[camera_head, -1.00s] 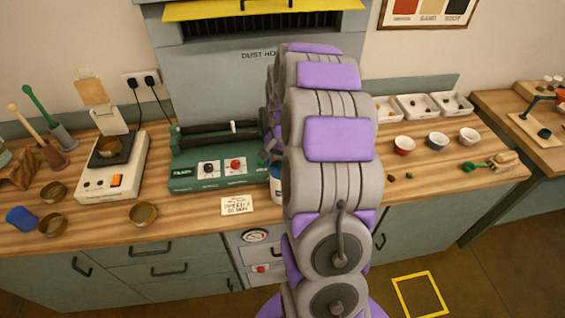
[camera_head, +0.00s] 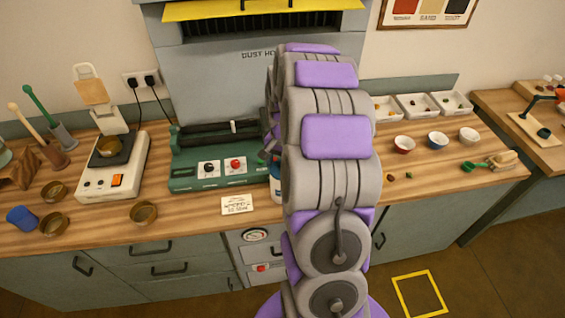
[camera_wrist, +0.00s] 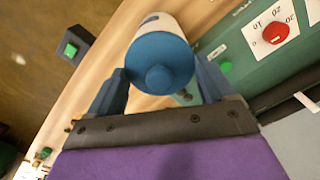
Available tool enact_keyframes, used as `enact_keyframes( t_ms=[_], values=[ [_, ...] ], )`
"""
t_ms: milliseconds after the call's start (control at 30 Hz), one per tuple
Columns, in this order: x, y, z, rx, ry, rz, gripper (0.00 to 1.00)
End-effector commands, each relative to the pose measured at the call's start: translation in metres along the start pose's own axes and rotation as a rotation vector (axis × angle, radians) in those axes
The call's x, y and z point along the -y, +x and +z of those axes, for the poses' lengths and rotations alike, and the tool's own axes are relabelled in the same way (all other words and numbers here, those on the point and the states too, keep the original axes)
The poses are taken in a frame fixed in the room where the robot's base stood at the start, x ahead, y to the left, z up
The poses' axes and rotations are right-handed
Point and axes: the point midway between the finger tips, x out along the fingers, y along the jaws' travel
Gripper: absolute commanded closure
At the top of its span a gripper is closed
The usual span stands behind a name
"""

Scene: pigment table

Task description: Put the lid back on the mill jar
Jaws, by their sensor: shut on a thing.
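The mill jar (camera_wrist: 153,24) is a white cylinder in the wrist view, with its blue lid (camera_wrist: 165,56) and round knob facing me. The lid lines up with the jar's end; I cannot tell whether a small gap is left. My gripper (camera_wrist: 161,78) has one finger on each side of the lid and is shut on it. In the head view my arm hides most of the jar (camera_head: 276,188) and the fingers. The jar stands at the right end of the green mill (camera_head: 190,179).
A scale (camera_head: 112,175) and several brown bowls (camera_head: 143,213) stand to the left. A card (camera_head: 237,205) lies in front of the mill. Small cups (camera_head: 437,139), white trays (camera_head: 420,106) and a green scoop (camera_head: 475,167) are to the right.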

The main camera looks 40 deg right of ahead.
Motion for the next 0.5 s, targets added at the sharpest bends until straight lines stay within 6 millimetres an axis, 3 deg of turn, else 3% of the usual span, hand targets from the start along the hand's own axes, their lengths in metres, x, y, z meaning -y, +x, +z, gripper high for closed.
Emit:
enact_keyframes(
  t_ms=[300,333,500],
  values=[
    [0.0001,0.0,0.0,0.0,0.0,0.0,0.47],
    [0.0001,0.0,0.0,0.0,0.0,0.0,0.15],
    [0.0001,-0.0001,-0.0001,-0.001,0.0,0.0,0.0]
  ],
)
